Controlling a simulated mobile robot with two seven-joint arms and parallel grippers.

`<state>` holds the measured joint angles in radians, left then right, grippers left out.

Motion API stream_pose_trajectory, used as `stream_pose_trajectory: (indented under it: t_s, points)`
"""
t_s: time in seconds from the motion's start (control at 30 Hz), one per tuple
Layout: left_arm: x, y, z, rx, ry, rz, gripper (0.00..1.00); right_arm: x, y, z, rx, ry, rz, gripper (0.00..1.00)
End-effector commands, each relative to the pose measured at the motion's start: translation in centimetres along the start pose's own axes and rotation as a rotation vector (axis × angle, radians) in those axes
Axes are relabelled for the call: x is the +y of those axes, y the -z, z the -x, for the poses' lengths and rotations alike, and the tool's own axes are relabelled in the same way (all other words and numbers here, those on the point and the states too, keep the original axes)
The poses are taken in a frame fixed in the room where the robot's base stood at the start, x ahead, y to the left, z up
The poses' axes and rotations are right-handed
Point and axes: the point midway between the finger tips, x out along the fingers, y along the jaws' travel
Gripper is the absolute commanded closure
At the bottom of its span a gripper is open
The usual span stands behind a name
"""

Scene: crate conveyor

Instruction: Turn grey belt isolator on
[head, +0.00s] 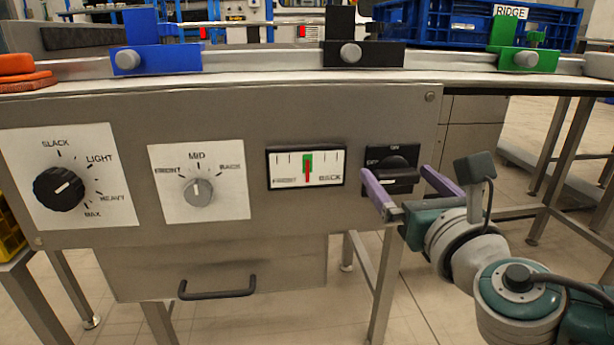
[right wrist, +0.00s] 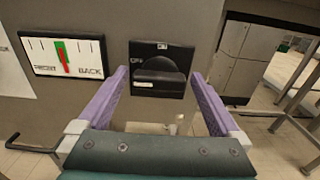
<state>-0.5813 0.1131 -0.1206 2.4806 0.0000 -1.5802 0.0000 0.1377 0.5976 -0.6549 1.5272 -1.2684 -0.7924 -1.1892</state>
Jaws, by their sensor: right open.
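The belt isolator (head: 392,168) is a dark, nearly black rotary switch on a black plate at the right end of the grey panel (head: 390,107). Its plate reads ON at the top and OFF at the left. In the right wrist view the isolator (right wrist: 160,72) shows its handle lying about level, not upright. My right gripper (head: 396,173) has its two purple fingers open, one at each side of the isolator. In the right wrist view the gripper (right wrist: 156,80) shows nothing between its fingers but the switch beyond; contact is not visible. My left gripper is not in view.
Left of the isolator are a FRONT–BACK gauge (head: 283,170) with its needle in the green band, a grey MID knob (head: 198,192) and a black SLACK–MAX knob (head: 58,188). Above runs the conveyor with blue (head: 158,60), black (head: 363,55) and green (head: 526,60) brackets. A drawer handle (head: 217,291) sits below.

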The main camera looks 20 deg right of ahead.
Motion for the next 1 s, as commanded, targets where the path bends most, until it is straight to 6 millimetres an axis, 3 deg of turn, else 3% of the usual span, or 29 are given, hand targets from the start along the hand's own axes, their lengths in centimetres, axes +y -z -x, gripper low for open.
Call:
stream_pose_trajectory:
  t_s: [0.23, 0.87, 1.0]
  points:
    - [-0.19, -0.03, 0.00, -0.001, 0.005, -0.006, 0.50, 0.01, 0.00, -0.07, 0.001, 0.000, 0.000, 0.01]
    - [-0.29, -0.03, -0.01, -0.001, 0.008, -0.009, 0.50, 0.01, 0.01, -0.04, 0.001, 0.000, 0.000, 0.72]
    - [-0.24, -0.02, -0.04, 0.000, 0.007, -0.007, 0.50, 0.01, 0.02, -0.04, 0.000, 0.000, -0.003, 0.73]
